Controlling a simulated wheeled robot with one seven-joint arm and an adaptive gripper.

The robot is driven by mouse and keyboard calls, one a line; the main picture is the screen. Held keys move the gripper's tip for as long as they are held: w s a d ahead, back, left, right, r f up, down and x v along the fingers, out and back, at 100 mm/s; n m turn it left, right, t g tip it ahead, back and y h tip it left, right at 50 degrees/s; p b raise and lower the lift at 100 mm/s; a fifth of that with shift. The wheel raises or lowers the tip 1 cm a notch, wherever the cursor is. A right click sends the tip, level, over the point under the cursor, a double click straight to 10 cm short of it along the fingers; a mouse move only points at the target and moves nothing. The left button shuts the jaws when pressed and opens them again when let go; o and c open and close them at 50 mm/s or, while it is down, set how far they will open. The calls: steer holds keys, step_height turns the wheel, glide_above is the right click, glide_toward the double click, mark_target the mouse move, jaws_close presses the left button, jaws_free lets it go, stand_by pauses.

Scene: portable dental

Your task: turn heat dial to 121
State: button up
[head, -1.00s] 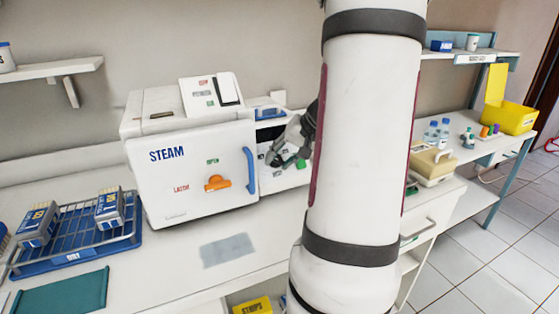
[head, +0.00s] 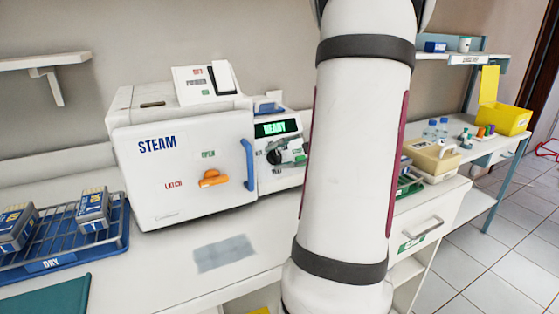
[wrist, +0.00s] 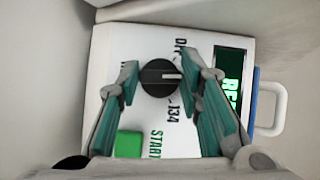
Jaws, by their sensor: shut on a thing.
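The black heat dial (wrist: 161,77) is on the white control panel of the STEAM sterilizer (head: 180,165). In the wrist view its white pointer line points to the right, between the labels "DRY" and "134". My gripper (wrist: 161,72) has one finger on each side of the dial and is shut on it. The label 121 cannot be made out. In the head view my gripper (head: 288,153) is at the panel and covers most of the dial area. The green START button (wrist: 128,144) is below the dial in the wrist view.
The lit display (head: 275,128) reads READY. A blue door handle (head: 248,164) and an orange latch (head: 213,178) are left of the panel. A blue rack (head: 110,238) with boxes stands at left. A beige box (head: 432,158) stands at right.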

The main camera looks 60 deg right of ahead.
steer(key=shift+m+t+b, duration=0.3)
steer(key=shift+m, duration=0.2)
steer(key=o, duration=1.2)
steer(key=shift+c, duration=0.2)
steer(key=v, duration=1.2)
steer(key=shift+s+a, duration=0.1)
steer(key=shift+a, duration=0.1)
